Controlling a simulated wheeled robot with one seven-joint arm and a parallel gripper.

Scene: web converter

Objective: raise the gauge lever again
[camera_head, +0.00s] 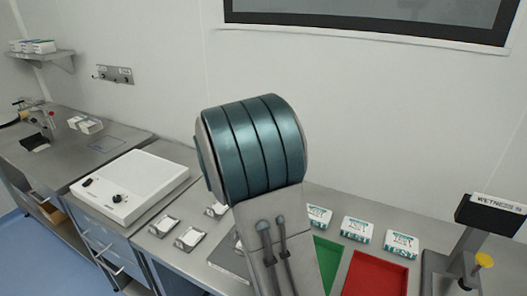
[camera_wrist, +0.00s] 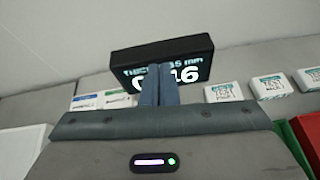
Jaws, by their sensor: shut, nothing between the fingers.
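A gauge with a dark display (camera_wrist: 190,50) stands ahead in the wrist view. Its display shows a heading that seems to end in "mm" and large digits ending in "16". My gripper (camera_wrist: 159,70) is shut and empty, its two fingers together in front of the display, covering part of the digits. I cannot tell whether they touch the gauge. No lever of this gauge can be made out; in the head view my arm hides that part of the bench. Another device (camera_head: 492,215), seemingly labelled "WETNESS", stands at the right of the head view with a yellow knob (camera_head: 484,260).
White TEST packs (camera_head: 359,228) line the bench back. A green tray (camera_head: 325,264) and a red tray (camera_head: 375,274) lie in front of them. A white device (camera_head: 140,180) and small silver dishes (camera_head: 189,238) are to the left.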

